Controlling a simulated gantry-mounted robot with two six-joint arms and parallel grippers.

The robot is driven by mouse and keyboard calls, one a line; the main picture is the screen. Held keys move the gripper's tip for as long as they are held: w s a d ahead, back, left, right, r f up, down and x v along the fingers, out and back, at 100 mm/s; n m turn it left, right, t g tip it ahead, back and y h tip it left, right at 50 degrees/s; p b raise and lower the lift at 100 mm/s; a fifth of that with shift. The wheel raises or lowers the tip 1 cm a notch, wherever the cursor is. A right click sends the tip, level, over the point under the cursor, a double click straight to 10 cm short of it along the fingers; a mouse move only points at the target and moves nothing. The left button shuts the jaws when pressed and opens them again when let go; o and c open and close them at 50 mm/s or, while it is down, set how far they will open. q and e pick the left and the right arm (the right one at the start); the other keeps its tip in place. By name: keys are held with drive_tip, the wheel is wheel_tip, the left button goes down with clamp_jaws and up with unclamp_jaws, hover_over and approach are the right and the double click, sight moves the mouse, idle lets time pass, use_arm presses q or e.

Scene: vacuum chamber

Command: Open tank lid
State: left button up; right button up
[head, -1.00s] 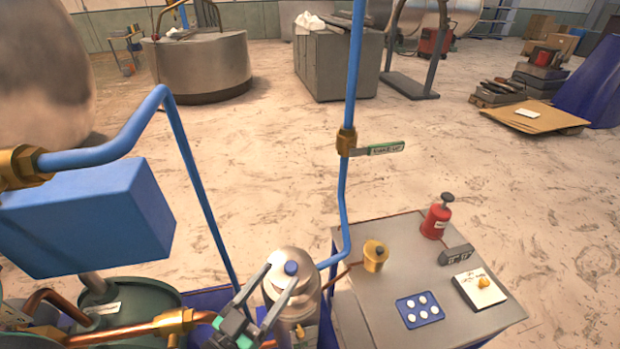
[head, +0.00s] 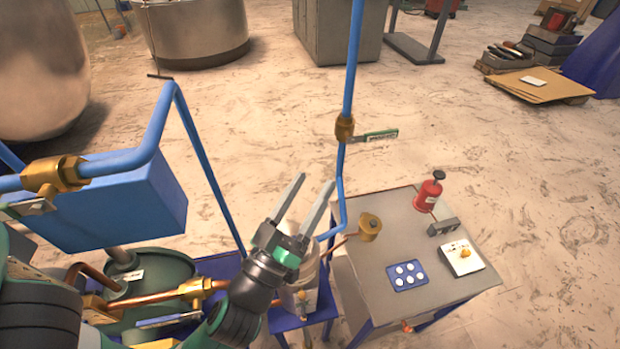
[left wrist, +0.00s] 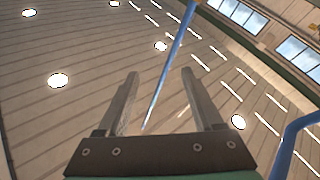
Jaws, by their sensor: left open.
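A small silver tank (head: 310,274) stands left of the grey bench in the head view. My left gripper overlaps its upper part, so its lid and the blue knob on top are hidden. My left gripper (head: 316,181) is open, with its two grey fingers pointing up and away and nothing between them. In the left wrist view the open fingers (left wrist: 160,74) point towards the ceiling, and the tank does not show there. My right gripper is not in view.
A blue vertical pipe with a brass valve (head: 345,128) rises just behind the gripper. A blue box (head: 120,205) and copper pipes (head: 150,298) lie to the left. The grey bench (head: 385,245) carries a red bottle (head: 428,194) and a button panel (head: 407,275). Open floor lies beyond.

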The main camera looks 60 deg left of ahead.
use_arm(q)
drive_tip(key=shift+w+r, duration=0.15)
drive_tip(key=shift+r, duration=0.15)
idle(0.4)
